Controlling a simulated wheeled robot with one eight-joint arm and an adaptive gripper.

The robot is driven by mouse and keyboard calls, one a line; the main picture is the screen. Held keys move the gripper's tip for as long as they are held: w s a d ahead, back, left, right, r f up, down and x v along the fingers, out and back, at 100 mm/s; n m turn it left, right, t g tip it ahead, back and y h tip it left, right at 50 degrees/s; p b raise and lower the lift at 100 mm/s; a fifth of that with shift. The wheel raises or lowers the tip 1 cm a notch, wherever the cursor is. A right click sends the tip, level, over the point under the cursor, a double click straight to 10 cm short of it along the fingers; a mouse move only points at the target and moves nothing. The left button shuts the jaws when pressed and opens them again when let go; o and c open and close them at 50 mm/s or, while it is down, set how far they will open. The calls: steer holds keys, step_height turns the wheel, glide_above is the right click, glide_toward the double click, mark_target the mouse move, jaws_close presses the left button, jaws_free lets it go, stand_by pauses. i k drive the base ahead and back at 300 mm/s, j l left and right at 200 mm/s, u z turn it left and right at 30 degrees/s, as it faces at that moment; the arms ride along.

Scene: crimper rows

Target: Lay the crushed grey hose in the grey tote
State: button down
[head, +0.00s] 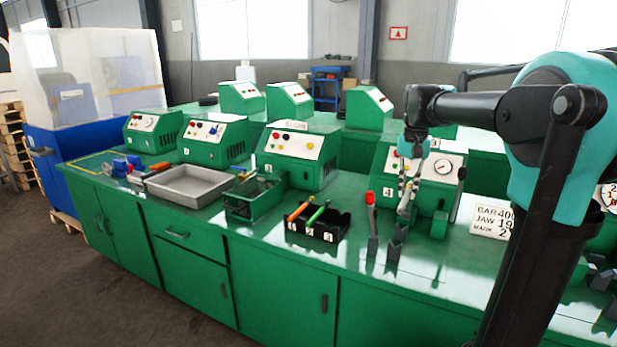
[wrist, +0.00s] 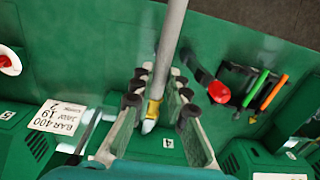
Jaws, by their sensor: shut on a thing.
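A grey hose (wrist: 171,40) with a yellow band and a pale end tip runs between the fingers of my gripper (wrist: 158,100) in the wrist view. My gripper is shut on it, near the banded end. In the head view my gripper (head: 411,165) is over the bench in front of the green machine marked 4, and the hose there is small and hard to make out. I cannot tell whether the hose is crushed. The grey tote (head: 188,186), a shallow open tray, sits on the bench at the left, well apart from my gripper, and looks empty.
A black rack (head: 318,224) with an orange and a green hose and an open green bin (head: 253,198) stand between my gripper and the tote. A red-handled lever (head: 371,205) stands close left of my gripper. A BAR 400 sign (head: 493,222) stands to the right.

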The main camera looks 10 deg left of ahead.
mark_target(192, 190)
steer(key=i+j, duration=0.1)
steer(key=j, duration=0.35)
steer(key=i+j, duration=0.1)
steer(key=j, duration=0.35)
steer(key=i+j, duration=0.1)
steer(key=j, duration=0.35)
steer(key=i+j, duration=0.1)
steer(key=j, duration=0.35)
steer(key=i+j, duration=0.1)
steer(key=j, duration=0.35)
steer(key=i+j, duration=0.15)
steer(key=j, duration=0.25)
steer(key=i+j, duration=0.1)
steer(key=j, duration=0.3)
steer(key=i+j, duration=0.15)
steer(key=j, duration=0.3)
steer(key=i+j, duration=0.15)
steer(key=j, duration=0.25)
steer(key=i+j, duration=0.1)
steer(key=j, duration=0.3)
steer(key=i+j, duration=0.15)
steer(key=j, duration=0.25)
